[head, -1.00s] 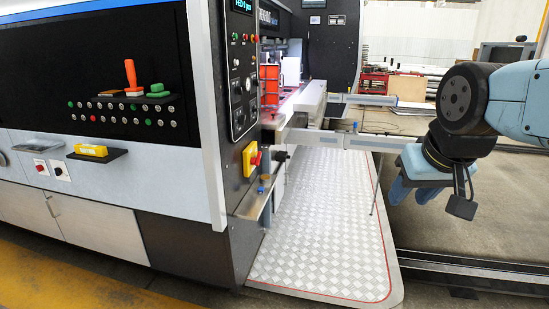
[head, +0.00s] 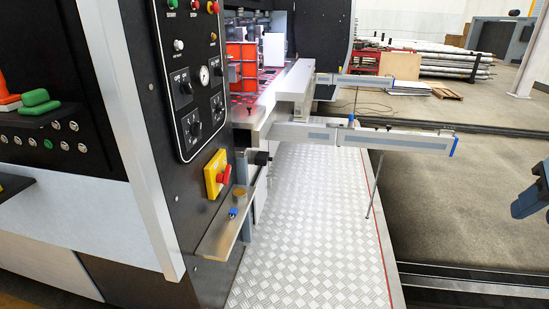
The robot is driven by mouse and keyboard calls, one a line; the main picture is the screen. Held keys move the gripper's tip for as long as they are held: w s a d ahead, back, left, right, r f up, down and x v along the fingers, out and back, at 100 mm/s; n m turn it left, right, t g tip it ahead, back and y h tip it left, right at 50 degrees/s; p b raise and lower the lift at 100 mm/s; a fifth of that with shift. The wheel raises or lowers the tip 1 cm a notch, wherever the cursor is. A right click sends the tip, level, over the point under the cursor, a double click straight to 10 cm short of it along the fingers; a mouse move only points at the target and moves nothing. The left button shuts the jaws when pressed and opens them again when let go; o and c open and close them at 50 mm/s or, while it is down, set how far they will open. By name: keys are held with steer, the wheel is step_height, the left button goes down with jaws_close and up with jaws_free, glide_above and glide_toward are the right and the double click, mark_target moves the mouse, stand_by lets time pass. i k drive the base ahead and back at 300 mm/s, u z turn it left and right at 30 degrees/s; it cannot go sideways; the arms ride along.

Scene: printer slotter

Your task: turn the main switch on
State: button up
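The main switch appears to be the red rotary knob (head: 220,174) on a yellow plate (head: 212,172), low on the dark control panel of the machine. The knob's exact setting cannot be told. My gripper (head: 527,203) shows only as a blue finger part at the right edge, far right of the switch and touching nothing in view. The rest of the gripper and the arm are out of the picture, so its opening cannot be judged.
A small metal shelf (head: 224,228) juts out below the switch. Grey rails (head: 370,138) stick out from the machine to its right. The checker-plate platform (head: 310,230) is clear apart from a thin rod. More knobs and a gauge (head: 204,76) sit above the switch.

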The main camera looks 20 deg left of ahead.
mark_target(224, 178)
steer(key=u, duration=0.05)
steer(key=i, duration=1.05)
steer(key=u, duration=0.65)
steer(key=i, duration=0.4)
steer(key=u, duration=0.35)
steer(key=k, duration=0.85)
steer(key=u, duration=0.2)
steer(key=i, duration=0.9)
steer(key=z, duration=0.15)
